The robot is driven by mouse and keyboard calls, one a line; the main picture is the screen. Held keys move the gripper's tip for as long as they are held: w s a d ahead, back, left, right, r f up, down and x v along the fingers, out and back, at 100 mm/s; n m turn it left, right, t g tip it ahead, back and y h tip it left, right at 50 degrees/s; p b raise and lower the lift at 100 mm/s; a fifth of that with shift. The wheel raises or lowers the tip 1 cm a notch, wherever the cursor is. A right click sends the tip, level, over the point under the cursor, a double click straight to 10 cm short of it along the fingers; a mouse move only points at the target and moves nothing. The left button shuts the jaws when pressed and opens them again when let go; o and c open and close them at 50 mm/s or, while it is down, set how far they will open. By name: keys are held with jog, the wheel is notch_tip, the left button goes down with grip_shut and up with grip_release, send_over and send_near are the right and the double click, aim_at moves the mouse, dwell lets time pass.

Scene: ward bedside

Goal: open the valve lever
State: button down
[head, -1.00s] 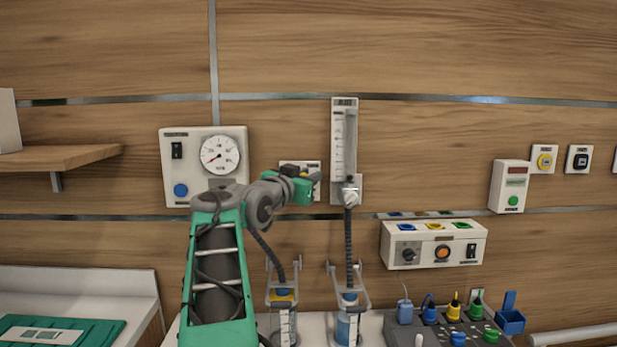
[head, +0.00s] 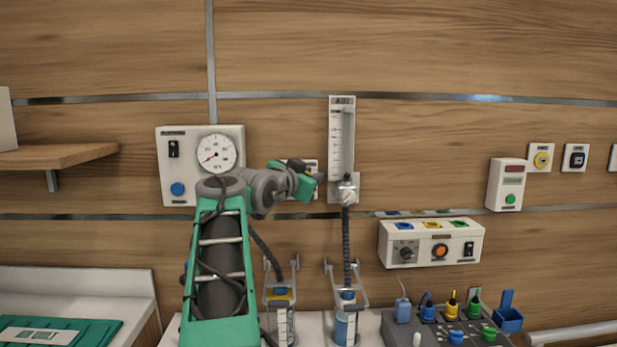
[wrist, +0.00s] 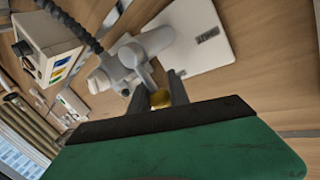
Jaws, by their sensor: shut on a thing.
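The valve plate (wrist: 205,40) is white with a dark label. In the wrist view a grey valve body and lever (wrist: 142,68) stand in front of it, and the lever has a yellow end (wrist: 160,98). My gripper (wrist: 164,94) is shut on that yellow end, with one dark finger on each side. In the head view my gripper (head: 317,180) is at the wall in front of the small white plate (head: 312,164), just left of the flowmeter. There it hides the lever and most of the plate.
The flowmeter (head: 341,135) with its hose (head: 346,235) is close on the right. A gauge panel (head: 165,160) is on the left. A socket box (head: 430,243) is lower right. Two suction jars (head: 344,325) stand below. The wall above is clear.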

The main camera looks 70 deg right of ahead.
jog(key=c, duration=1.2)
grip_release()
jog(key=shift+c, duration=0.2)
jog(key=a+b, duration=0.1)
jog(key=a, duration=0.6)
jog(key=shift+a+r, duration=0.4)
jog(key=shift+r, duration=0.05)
